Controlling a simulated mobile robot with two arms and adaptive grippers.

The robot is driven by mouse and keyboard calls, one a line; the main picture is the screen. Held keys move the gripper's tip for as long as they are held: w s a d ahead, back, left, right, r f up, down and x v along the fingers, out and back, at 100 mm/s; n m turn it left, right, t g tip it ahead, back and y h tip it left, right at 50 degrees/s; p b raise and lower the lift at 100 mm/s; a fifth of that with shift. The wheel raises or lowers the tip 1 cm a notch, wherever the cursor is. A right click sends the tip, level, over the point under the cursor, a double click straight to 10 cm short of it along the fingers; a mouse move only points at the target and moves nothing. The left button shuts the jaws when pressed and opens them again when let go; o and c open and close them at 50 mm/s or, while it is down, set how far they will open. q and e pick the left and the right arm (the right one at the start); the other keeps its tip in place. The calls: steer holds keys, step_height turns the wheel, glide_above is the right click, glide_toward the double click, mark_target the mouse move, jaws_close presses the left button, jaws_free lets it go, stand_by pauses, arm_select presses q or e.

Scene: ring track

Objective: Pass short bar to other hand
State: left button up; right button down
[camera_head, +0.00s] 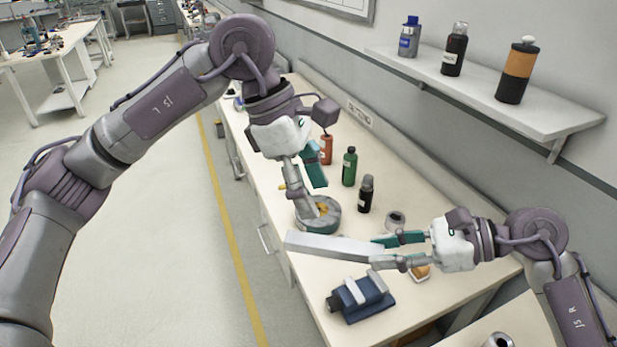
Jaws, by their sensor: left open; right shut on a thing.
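The short bar (325,247) is a long light-grey metal piece, held roughly level above the bench. My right gripper (385,253) is shut on the bar's right end, and the bar's free end points left. My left gripper (305,192) is open and empty, pointing down above and a little behind the bar's left part. Its fingers are spread, one green pad showing at the right. Just below it in the picture is a round grey ring-shaped part (328,222) with something yellow inside.
A blue clamp-like block (360,298) sits on the bench (300,283) near the front. Green (349,167), black (366,194) and orange (326,150) bottles stand behind. A small grey ring (396,220) lies beyond the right gripper. A wall shelf (490,88) holds three bottles.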

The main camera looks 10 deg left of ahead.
mark_target(337, 242)
arm_select(q)
steer(key=x, duration=1)
steer(key=shift+d+f, duration=0.1)
steer(key=shift+d, duration=0.05)
jaws_close()
arm_select(e)
steer(key=c, duration=0.8)
jaws_free()
steer(key=shift+o, duration=0.2)
steer(key=v, duration=1.2)
